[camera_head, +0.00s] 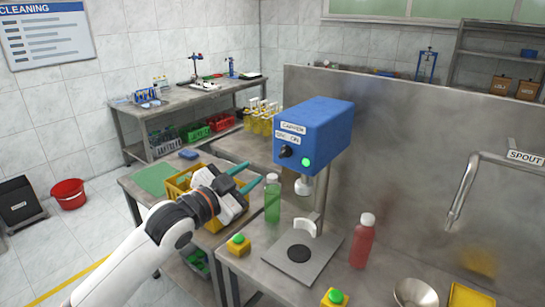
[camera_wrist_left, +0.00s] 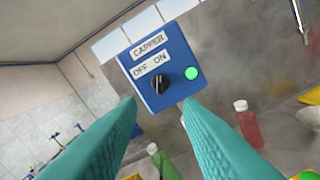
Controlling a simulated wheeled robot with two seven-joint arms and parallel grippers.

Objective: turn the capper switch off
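The blue capper (camera_head: 318,125) stands over the steel bench, with labels CAPPER and OFF / ON on its front. Its black switch knob (camera_head: 286,152) sits below the labels, beside a lit green lamp (camera_head: 306,162). In the left wrist view the switch knob (camera_wrist_left: 162,83) is ahead, between and beyond the fingertips; its exact pointing direction is hard to tell. My left gripper (camera_head: 252,173) has its two teal fingers apart with nothing between them. It is lower and to the left of the knob, not touching it. My right gripper is not in view.
A green bottle (camera_head: 272,200) with a white cap stands close to my left fingers, below the capper. A red bottle (camera_head: 362,243) stands to the right. A yellow crate (camera_head: 178,190) lies behind my left wrist. A yellow-based green button (camera_head: 238,244) sits near the bench edge.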

